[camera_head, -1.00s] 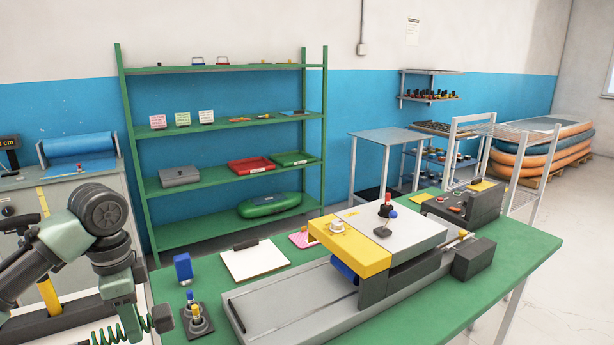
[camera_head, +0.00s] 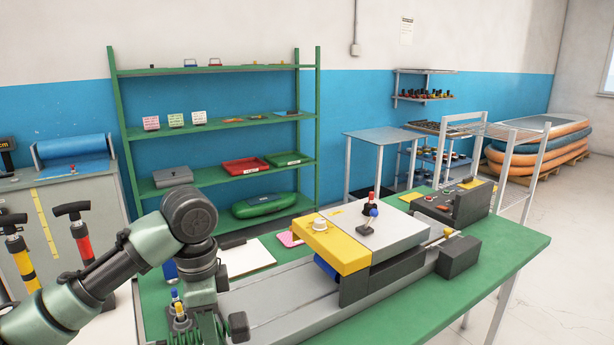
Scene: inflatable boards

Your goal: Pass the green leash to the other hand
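My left arm comes in from the left and bends down over the near left of the green bench. Its gripper (camera_head: 208,322) is at the bottom edge of the view. The green coiled leash (camera_head: 207,330) shows there, partly hidden by the gripper and cut off by the frame edge. A dark end piece (camera_head: 239,327) sticks out to the right of the coil. The fingertips are not clearly seen, but the leash has travelled with the gripper, so it looks held. My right gripper is out of view.
The green bench (camera_head: 500,262) holds a grey machine with a yellow block (camera_head: 333,245), a clipboard (camera_head: 246,256) and small knobbed fittings (camera_head: 179,312) close to my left gripper. Two pumps (camera_head: 78,232) stand at the left. A green shelf (camera_head: 222,124) is behind.

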